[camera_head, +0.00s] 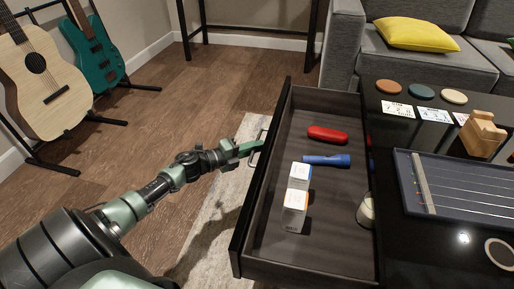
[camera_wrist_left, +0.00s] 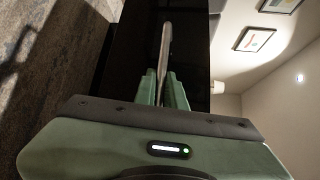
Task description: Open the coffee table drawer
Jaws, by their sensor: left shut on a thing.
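The coffee table drawer (camera_head: 270,222) stands pulled far out to the left of the dark coffee table (camera_head: 440,240). Its handle (camera_head: 257,150) is on the outer face of the black front panel. My left gripper (camera_head: 251,147) is shut on the handle. In the left wrist view the gripper fingers (camera_wrist_left: 173,92) close around the handle bar (camera_wrist_left: 165,45) against the dark drawer front. Inside the drawer lie a red case (camera_head: 327,134), a blue cylinder (camera_head: 327,160), two small white boxes (camera_head: 297,198) and a whitish round item (camera_head: 366,211). My right gripper is not in view.
The tabletop holds coasters (camera_head: 388,87), cards (camera_head: 398,109), a wooden item (camera_head: 482,134), a dark stringed board (camera_head: 458,185) and a cup (camera_head: 500,253). A grey sofa (camera_head: 398,62) stands behind. Two guitars (camera_head: 45,88) stand at left. Floor left of the drawer is mostly clear.

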